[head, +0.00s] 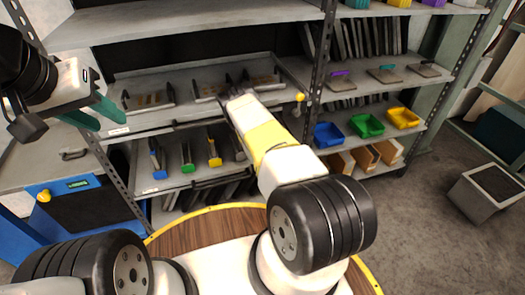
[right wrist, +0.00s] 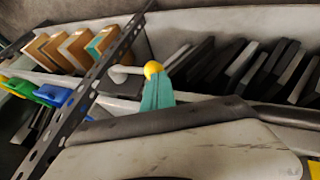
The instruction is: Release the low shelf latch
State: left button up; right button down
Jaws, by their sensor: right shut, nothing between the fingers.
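The latch shows as a pale lever with a yellow ball knob (right wrist: 152,69) in the right wrist view. The knob also shows in the head view (head: 299,97), beside the dark shelf upright. My right gripper (right wrist: 157,92) has its teal fingers shut and empty, with the tips right at the knob in the picture. I cannot tell whether they touch it. In the head view the right fingers are hidden beyond my forearm. My left gripper (head: 100,115) has its teal fingers apart and empty, at the upper left, far from the latch.
The grey shelf drawer (head: 190,92) holds several trays with dark handles. Blue (head: 327,135), green (head: 366,125) and yellow (head: 403,117) bins stand right of the upright (head: 318,75). A blue cabinet (head: 85,205) is at left. The floor (head: 425,215) at right is clear up to a grey box (head: 490,195).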

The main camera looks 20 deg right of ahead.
jog(key=shift+a+f, duration=0.1)
jog(key=shift+f, duration=0.25)
jog(key=shift+s+f, duration=0.1)
jog(key=shift+s, duration=0.05)
dwell(0.3)
